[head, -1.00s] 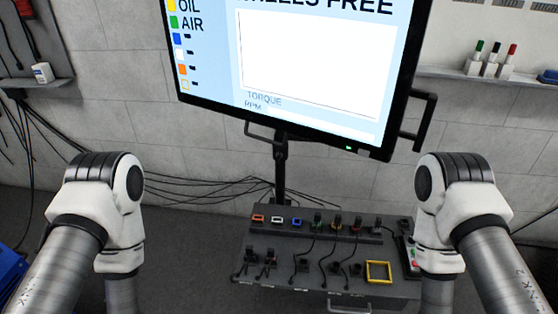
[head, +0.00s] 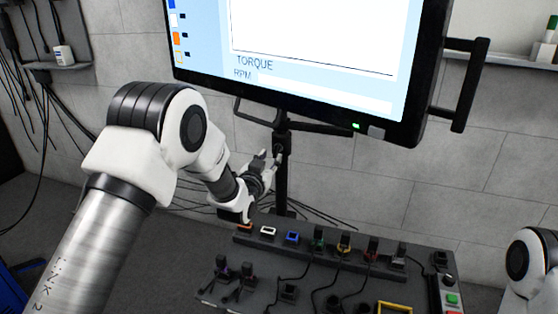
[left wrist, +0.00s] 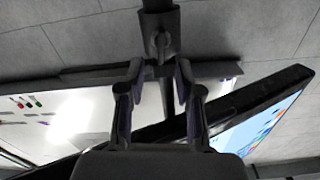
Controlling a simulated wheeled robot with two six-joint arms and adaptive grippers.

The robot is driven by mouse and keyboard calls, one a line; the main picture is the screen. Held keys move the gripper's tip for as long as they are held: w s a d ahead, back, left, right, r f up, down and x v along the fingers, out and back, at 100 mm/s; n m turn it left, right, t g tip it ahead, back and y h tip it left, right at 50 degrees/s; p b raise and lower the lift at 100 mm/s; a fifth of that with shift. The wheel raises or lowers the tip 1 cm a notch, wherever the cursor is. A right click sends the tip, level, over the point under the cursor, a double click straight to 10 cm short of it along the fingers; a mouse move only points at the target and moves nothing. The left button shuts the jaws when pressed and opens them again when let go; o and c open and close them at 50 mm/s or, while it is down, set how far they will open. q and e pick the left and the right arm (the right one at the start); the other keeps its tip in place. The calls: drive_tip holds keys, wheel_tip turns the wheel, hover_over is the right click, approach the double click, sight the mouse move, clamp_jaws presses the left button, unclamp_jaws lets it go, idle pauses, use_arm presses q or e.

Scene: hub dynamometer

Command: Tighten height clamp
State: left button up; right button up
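The height clamp is a dark collar with a small knob or lever (left wrist: 161,42) on the black monitor post (head: 282,185), below the screen. In the head view my left gripper (head: 268,158) is beside the post at clamp height, partly overlapping it. In the left wrist view the two fingers of my left gripper (left wrist: 158,72) are apart with nothing between them. The clamp knob lies just beyond the fingertips, roughly centred between them. Contact is not visible. My right gripper is out of view; only part of my right arm shows at the right edge.
The large monitor (head: 300,50) hangs just above my left gripper, with a side handle (head: 470,85). Below is a console (head: 330,262) with several coloured connectors and cables. A grey block wall (head: 500,150) stands behind.

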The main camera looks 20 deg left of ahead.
sight(276, 150)
use_arm(q)
drive_tip(key=w, duration=0.5)
drive_tip(key=shift+w+f+b, duration=0.1)
drive_tip(key=shift+b, duration=0.2)
clamp_jaws()
drive_tip(key=shift+r, duration=0.2)
drive_tip(key=m, duration=0.2)
drive_tip(key=shift+m+p, duration=0.35)
drive_tip(key=shift+m, duration=0.05)
drive_tip(key=m, duration=0.4)
drive_tip(key=shift+d+r+p, duration=0.1)
drive_tip(key=shift+d+p, duration=0.05)
drive_tip(key=shift+p, duration=0.2)
drive_tip(key=m, duration=0.4)
drive_tip(key=shift+m, duration=0.4)
drive_tip(key=m, duration=0.4)
drive_tip(key=shift+p, duration=0.35)
drive_tip(key=shift+m, duration=0.4)
